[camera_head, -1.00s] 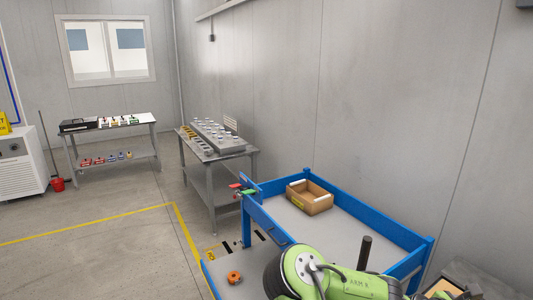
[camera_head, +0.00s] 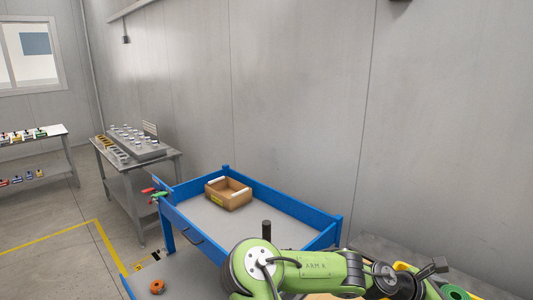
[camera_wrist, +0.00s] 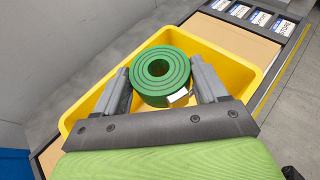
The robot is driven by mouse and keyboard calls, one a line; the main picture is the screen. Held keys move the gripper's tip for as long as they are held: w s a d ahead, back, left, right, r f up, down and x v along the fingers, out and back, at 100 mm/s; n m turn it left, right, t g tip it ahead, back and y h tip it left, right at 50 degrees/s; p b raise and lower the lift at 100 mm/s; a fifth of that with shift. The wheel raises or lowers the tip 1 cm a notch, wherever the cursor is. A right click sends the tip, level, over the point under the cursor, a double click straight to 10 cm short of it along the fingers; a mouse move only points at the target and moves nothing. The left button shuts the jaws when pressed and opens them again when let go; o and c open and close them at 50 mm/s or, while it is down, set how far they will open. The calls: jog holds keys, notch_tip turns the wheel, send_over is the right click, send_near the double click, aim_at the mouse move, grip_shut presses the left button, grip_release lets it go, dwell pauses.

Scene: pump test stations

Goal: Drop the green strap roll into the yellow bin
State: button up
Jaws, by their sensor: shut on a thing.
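The green strap roll (camera_wrist: 160,72) is a coiled ring with a round hole and a small white tag. My gripper (camera_wrist: 162,80) is shut on it, one finger on each side. The yellow bin (camera_wrist: 246,62) lies behind and around the roll in the wrist view, so the roll is over its opening. How high the roll is above the bin floor I cannot tell. In the head view, part of the roll (camera_head: 455,292) shows at the lower right corner, with a small piece of the yellow bin (camera_head: 402,266) beside my wrist.
A blue-framed cart (camera_head: 285,190) holding a cardboard box (camera_head: 229,194) stands left of my arm. An orange roll (camera_head: 157,287) lies at the lower left. In the wrist view, labelled compartments (camera_wrist: 255,14) lie beyond the bin, and a tan surface (camera_wrist: 225,35) borders it.

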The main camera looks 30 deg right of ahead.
jog(key=shift+w+a+f+b, duration=0.1)
jog(key=shift+f+b, duration=0.2)
jog(key=shift+f, duration=0.35)
jog(key=shift+r, duration=0.1)
jog(key=o, duration=1.1)
jog(key=shift+o, duration=0.2)
jog(key=p+v, duration=0.4)
jog(key=v, duration=1.2)
